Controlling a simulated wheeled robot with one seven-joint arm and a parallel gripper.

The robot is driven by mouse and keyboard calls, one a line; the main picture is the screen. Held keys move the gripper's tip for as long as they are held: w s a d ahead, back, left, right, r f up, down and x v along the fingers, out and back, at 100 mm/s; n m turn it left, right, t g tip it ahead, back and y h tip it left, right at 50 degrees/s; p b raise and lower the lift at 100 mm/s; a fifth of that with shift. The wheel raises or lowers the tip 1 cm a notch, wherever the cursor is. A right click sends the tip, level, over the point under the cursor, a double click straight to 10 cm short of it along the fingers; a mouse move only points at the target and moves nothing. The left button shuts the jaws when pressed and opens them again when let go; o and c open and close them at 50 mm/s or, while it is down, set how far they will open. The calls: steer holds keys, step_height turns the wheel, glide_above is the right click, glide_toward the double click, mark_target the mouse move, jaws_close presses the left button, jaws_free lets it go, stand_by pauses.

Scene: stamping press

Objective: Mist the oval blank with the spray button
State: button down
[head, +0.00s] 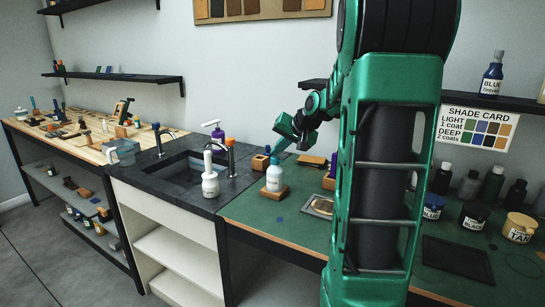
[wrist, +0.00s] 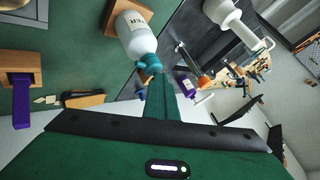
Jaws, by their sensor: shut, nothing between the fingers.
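A white bottle with a teal spray head (head: 275,178) stands upright on a wooden block (head: 273,194) at the left end of the green bench. The wrist view shows the bottle's lettered side (wrist: 137,38). A pale-edged tray (head: 306,209) with a brownish piece lies right of the bottle, partly behind my arm. I take the piece to be the blank (head: 321,206); its oval shape is unclear.
A wooden block with a purple handle (wrist: 21,75) is on the bench. Dark jars and a yellow-lidded jar (head: 519,227) stand at right.

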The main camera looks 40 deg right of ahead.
mark_target(277, 158)
steer(key=shift+r, duration=3.25)
steer(key=shift+a, duration=0.1)
steer(key=s+a+f+n+g, duration=0.1)
steer(key=s+a+f+g, duration=0.2)
steer(key=s, duration=0.8)
steer(key=s+a+f+n+g, duration=0.1)
steer(key=s+a+f+g, duration=0.2)
steer(key=s+a+f, duration=0.5)
steer(key=s+a+f+n+g+y, duration=0.1)
steer(key=s+a+f+g, duration=0.2)
steer(key=s, duration=1.1)
steer(key=a+f, duration=0.3)
steer(key=a, duration=0.1)
steer(key=shift+s+a+n, duration=0.25)
steer(key=shift+a+n, duration=0.05)
steer(key=shift+a, duration=0.1)
steer(key=shift+f, duration=0.1)
